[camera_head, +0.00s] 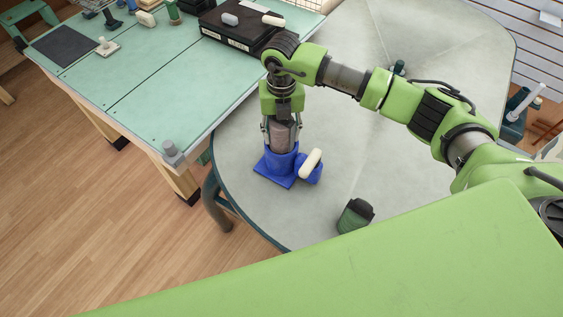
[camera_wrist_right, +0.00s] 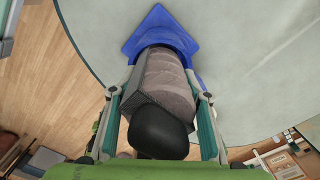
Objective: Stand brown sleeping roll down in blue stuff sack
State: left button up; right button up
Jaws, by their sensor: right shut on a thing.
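The brown sleeping roll (camera_head: 284,137) is upright in my right gripper (camera_head: 282,132), whose fingers close on its two sides. The blue stuff sack (camera_head: 278,163) stands directly below on the round grey table, with a flat square base. The roll's lower end meets the sack's mouth and appears to be inside its rim; how deep is hidden. In the right wrist view the roll (camera_wrist_right: 168,80) runs between the fingers of the gripper (camera_wrist_right: 163,85) toward the blue sack (camera_wrist_right: 160,30). A dark rounded shape covers its near end. My left gripper is out of view.
A cream roll (camera_head: 311,162) leans in a small blue cup beside the sack. A dark green container (camera_head: 355,215) stands nearer on the grey table (camera_head: 400,180). A green workbench (camera_head: 140,95) adjoins at left, with a black box (camera_head: 240,30) on it.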

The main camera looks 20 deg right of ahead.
jog(key=shift+f+b, duration=0.5)
jog(key=shift+f, duration=0.15)
dwell(0.4)
jog(key=o, duration=1.4)
jog(key=shift+o, duration=0.2)
jog(key=shift+r, duration=0.1)
notch_tip(320, 180, up, 12)
jog(key=shift+f, duration=0.1)
jog(key=shift+f, duration=0.1)
